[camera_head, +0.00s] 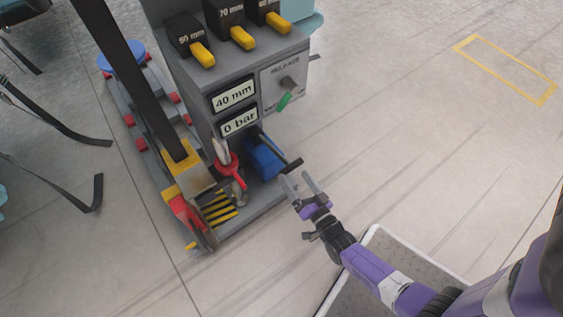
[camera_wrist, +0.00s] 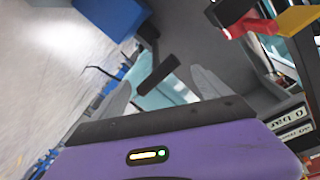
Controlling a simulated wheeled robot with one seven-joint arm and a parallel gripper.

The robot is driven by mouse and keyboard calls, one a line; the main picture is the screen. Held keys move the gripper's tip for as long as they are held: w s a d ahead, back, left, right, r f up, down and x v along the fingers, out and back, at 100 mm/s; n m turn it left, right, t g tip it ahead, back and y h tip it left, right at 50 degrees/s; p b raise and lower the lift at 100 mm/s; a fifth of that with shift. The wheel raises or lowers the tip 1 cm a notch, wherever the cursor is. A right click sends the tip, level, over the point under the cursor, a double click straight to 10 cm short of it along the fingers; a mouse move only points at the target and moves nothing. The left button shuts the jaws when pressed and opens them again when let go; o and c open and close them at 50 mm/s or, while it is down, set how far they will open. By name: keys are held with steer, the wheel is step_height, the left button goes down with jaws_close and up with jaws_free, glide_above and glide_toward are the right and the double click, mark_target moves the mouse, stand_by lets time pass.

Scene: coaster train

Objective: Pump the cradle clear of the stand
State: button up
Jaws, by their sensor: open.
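My gripper (camera_head: 302,180) is open, just to the right of a blue pump (camera_head: 263,158) low on a grey console. The pump's dark lever handle (camera_head: 289,166) points toward the open fingers. In the wrist view a dark bar (camera_wrist: 158,75), which looks like that handle, shows between the two spread fingers (camera_wrist: 160,85); I cannot tell if they touch it. A display reads "40 mm" (camera_head: 233,95) and another reads "0 bar" (camera_head: 239,122). I cannot clearly tell the cradle or stand apart; a yellow block (camera_head: 184,172) sits at the foot of a dark slanted beam.
A red valve part (camera_head: 228,166) is left of the pump. Black blocks with yellow tabs (camera_head: 242,38) sit on the console top. Dark straps (camera_head: 75,190) lie left. Floor at right is clear.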

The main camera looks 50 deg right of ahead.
mark_target(289, 169)
steer(key=b+x, duration=0.1)
steer(key=x, duration=0.6)
steer(key=shift+w+b, duration=0.1)
steer(key=shift+b, duration=0.3)
steer(key=shift+d, duration=0.1)
